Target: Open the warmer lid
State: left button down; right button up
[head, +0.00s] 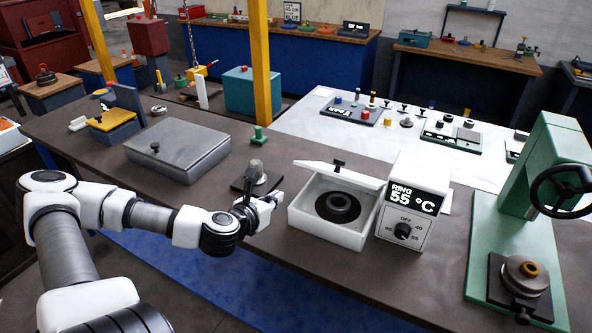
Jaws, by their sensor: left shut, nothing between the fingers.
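The warmer is a white box (322,228) on the bench, beside a white control panel (412,205) reading "RING 55 °C" with a black dial. Its white lid (362,181) with a black knob (338,165) is raised and tilted at the back of the box, so the inside shows. A dark ring (338,207) lies inside. My left gripper (272,203) is shut and empty, just left of the box and apart from the lid. My right gripper is out of view.
A metal cylinder on a dark base (256,173) stands just behind my left gripper. A grey lidded box (178,150) is farther left. A green press (545,200) with a handwheel stands at the right. The bench front (380,270) before the warmer is clear.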

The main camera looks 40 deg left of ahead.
pick_arm(q)
jog(key=w+a+b, duration=0.2)
jog(key=w+b, duration=0.2)
jog(key=w, duration=0.6)
jog(key=shift+w+a+b, duration=0.35)
jog(key=shift+w+b, duration=0.05)
jog(key=shift+w+f, duration=0.1)
jog(key=shift+w, duration=0.05)
